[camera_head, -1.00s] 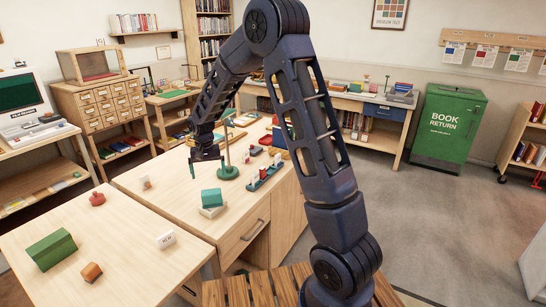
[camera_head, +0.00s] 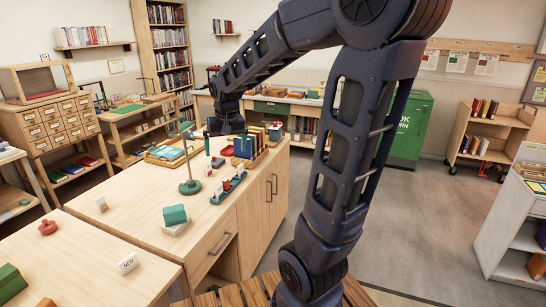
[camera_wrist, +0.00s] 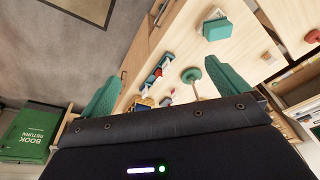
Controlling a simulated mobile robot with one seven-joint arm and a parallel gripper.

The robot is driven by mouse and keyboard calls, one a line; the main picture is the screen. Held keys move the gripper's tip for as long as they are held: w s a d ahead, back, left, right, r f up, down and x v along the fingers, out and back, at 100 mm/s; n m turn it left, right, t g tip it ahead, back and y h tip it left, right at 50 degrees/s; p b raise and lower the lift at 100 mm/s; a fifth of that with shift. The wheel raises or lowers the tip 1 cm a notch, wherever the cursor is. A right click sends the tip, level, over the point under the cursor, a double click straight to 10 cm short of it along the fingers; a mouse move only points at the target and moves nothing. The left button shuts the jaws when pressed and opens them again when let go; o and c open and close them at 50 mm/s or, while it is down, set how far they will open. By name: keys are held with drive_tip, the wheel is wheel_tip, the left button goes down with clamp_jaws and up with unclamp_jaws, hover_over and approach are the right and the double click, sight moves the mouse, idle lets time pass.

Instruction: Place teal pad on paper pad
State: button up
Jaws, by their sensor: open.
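The teal pad (camera_head: 174,214) is a teal block lying on top of the white paper pad (camera_head: 176,229) on the wooden desk. The paper pad shows as a pale edge below it. In the wrist view, the teal pad (camera_wrist: 217,29) is at the top right, with a bit of the white paper pad (camera_wrist: 214,13) beside it. My gripper (camera_head: 208,146) is over the far part of the desk, well apart from the pads. In the wrist view, my gripper (camera_wrist: 163,68) has its two teal fingers spread wide, with nothing held between them.
A green lamp-like stand (camera_head: 191,186) rises between the pads and my gripper. A teal rack (camera_head: 228,188) with small items and a book holder (camera_head: 250,150) line the desk's right edge. A white sign (camera_head: 127,263) and red knob (camera_head: 48,227) are on the nearer table.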

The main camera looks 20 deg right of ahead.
drive_tip(key=s+d+r+t, duration=0.1)
drive_tip(key=s+d, duration=0.4)
drive_tip(key=s, duration=0.3)
drive_tip(key=s+d+r+t, duration=0.1)
drive_tip(key=s+d, duration=0.3)
drive_tip(key=s, duration=0.5)
drive_tip(key=shift+s+d+r, duration=0.25)
drive_tip(key=shift+d, duration=0.1)
